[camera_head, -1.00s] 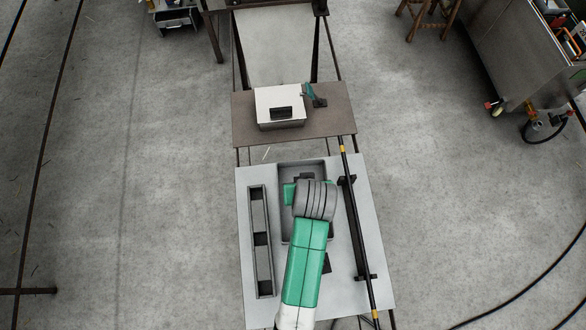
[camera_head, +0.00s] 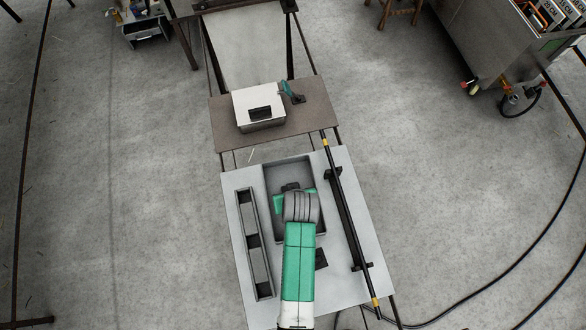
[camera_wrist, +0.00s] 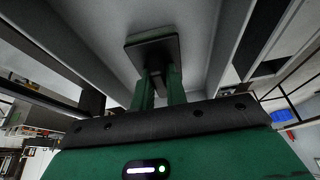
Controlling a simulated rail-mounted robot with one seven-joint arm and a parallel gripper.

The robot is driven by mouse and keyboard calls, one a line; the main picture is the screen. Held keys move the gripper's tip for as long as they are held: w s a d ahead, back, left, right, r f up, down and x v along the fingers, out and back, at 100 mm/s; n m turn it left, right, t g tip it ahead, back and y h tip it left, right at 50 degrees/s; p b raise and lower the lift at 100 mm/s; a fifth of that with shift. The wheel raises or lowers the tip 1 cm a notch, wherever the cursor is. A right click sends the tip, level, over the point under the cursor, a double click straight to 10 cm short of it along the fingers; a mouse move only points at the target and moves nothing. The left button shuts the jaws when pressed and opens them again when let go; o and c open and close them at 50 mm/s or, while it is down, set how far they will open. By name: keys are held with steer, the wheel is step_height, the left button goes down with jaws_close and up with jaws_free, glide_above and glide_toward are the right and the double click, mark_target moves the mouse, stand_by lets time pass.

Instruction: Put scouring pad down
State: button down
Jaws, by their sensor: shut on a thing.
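The scouring pad, a dark square pad with a short grip (camera_wrist: 150,48), is between the two green fingers of my gripper (camera_wrist: 160,85) in the wrist view. The gripper is shut on the grip. A grey surface fills the background just beyond the pad; I cannot tell whether they touch. In the head view, a dark piece (camera_head: 291,186) shows at the far end of my wrist, over the recessed grey tray (camera_head: 287,168) in the light bench (camera_head: 236,181).
A long narrow divided holder (camera_head: 254,243) stands left of the tray. A black rod with yellow bands (camera_head: 349,205) lies in brackets on the right. A small black piece (camera_head: 321,258) is beside my arm. A white box (camera_head: 259,105) sits on the brown table (camera_head: 222,124) behind.

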steer(key=c, duration=1.4)
jaws_free()
steer(key=shift+r, duration=0.1)
steer(key=a+p+v, duration=0.1)
steer(key=v, duration=1.1)
steer(key=shift+d, duration=0.45)
